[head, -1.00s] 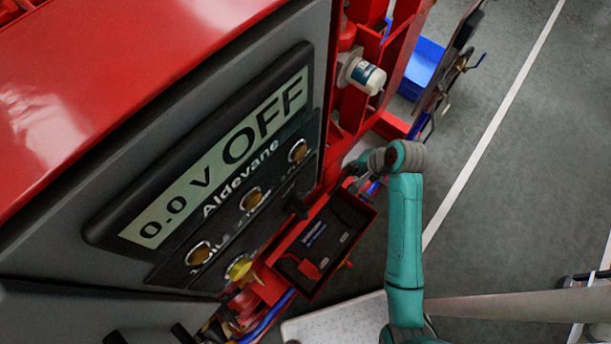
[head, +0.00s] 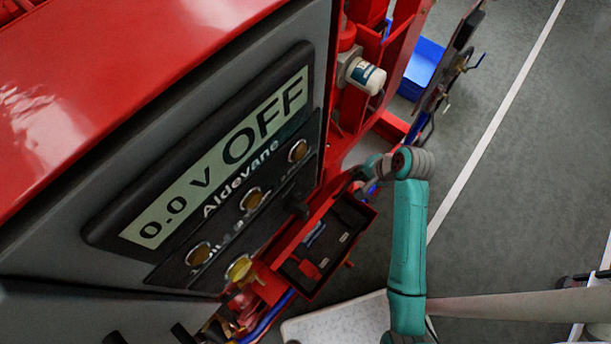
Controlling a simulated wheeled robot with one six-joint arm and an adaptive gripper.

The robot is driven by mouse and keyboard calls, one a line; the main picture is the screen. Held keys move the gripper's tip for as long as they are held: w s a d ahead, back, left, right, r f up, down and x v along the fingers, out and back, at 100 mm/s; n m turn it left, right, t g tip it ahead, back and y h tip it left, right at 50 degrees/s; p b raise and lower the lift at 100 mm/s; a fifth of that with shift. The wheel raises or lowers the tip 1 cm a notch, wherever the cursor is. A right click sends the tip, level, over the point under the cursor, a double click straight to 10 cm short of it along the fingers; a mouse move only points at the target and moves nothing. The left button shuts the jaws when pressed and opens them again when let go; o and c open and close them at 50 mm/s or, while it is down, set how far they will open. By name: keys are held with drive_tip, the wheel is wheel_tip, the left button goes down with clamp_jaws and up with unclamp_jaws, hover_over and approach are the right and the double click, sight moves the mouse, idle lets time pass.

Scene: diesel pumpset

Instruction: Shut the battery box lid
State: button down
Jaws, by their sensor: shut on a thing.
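The red battery box (head: 345,268) is open beside the grey control panel, with a dark battery (head: 322,240) showing inside. Its red lid (head: 318,215) stands raised along the panel side of the box, seen nearly edge-on. My gripper (head: 362,182) is at the far end of the lid, at the box's upper corner. It is shut on the lid, though the fingertips are small and partly hidden by my wrist. My teal arm comes in from the lower right, to the right of the box.
The control panel (head: 215,180) reads "0.0 V OFF" and overhangs close to the box. A yellow-capped knob (head: 240,268) and blue hoses (head: 268,318) lie near the box's near end. A white filter (head: 366,76) juts out above. Grey floor to the right is open.

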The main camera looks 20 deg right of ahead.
drive_tip(key=shift+s+d, duration=0.1)
drive_tip(key=shift+s+d+f, duration=0.2)
drive_tip(key=shift+s+d, duration=0.3)
drive_tip(key=shift+s, duration=0.15)
drive_tip(key=c, duration=1.1)
unclamp_jaws()
drive_tip(key=shift+s+d+r, duration=0.15)
drive_tip(key=shift+s+r, duration=0.15)
drive_tip(key=shift+r, duration=1.15)
drive_tip(key=shift+s+d+r, duration=0.2)
drive_tip(key=shift+s+r, duration=0.1)
drive_tip(key=shift+r, duration=1.2)
drive_tip(key=shift+s+d+r, duration=0.15)
drive_tip(key=shift+s+r, duration=0.15)
drive_tip(key=shift+r, duration=1.15)
